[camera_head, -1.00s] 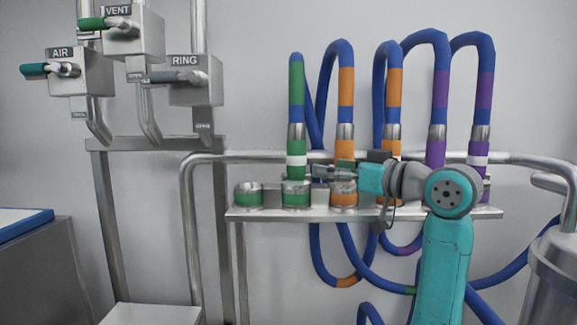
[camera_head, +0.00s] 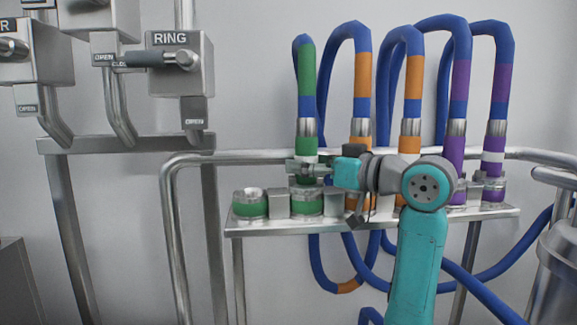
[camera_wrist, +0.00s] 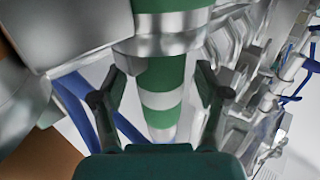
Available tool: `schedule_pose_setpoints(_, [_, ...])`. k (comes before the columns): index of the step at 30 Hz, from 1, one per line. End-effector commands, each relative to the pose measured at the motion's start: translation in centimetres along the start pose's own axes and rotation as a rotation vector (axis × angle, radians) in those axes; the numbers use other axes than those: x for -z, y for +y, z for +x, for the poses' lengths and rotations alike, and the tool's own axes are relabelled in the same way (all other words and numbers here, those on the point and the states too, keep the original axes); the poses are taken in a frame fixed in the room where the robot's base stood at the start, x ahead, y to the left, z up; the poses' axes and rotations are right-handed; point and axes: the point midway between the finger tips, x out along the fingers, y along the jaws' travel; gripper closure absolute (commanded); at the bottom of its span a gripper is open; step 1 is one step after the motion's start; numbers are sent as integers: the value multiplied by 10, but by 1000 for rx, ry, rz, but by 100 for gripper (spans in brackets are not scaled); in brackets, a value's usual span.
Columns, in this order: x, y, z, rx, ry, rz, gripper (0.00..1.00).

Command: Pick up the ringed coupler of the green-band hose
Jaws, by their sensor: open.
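The green-band hose (camera_head: 306,75) hangs down at the left end of the hose row. Its coupler (camera_head: 307,149) is green with a white ring and stands upright over a green-banded socket (camera_head: 307,203). My gripper (camera_head: 304,170) comes in from the right, level with the coupler's lower part, and hides some of it. In the wrist view my gripper (camera_wrist: 160,98) is open, with one finger on each side of the ringed coupler (camera_wrist: 161,99). Gaps show between the fingers and the coupler, and I see no grip on it.
An empty green-banded socket (camera_head: 250,204) stands at the left of the metal shelf (camera_head: 280,228). An orange-band hose (camera_head: 361,85) hangs close to the right, with another orange and two purple ones beyond. A horizontal pipe (camera_head: 240,157) runs behind. The RING valve box (camera_head: 180,65) is upper left.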

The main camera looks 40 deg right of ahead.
Motion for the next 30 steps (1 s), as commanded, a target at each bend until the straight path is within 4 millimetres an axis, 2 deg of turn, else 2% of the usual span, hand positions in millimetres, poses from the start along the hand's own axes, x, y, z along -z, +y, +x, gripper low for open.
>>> schedule_pose_setpoints(8, [0, 0, -2, -1, 0, 0, 26])
schedule_pose_setpoints(11, [0, 0, -2, -1, 0, 0, 46])
schedule_pose_setpoints(17, [0, 0, -2, -1, 0, 0, 96])
schedule_pose_setpoints(18, [0, 0, -2, -1, 0, 0, 100])
schedule_pose_setpoints(30, [7, 0, -2, -1, 2, -2, 100])
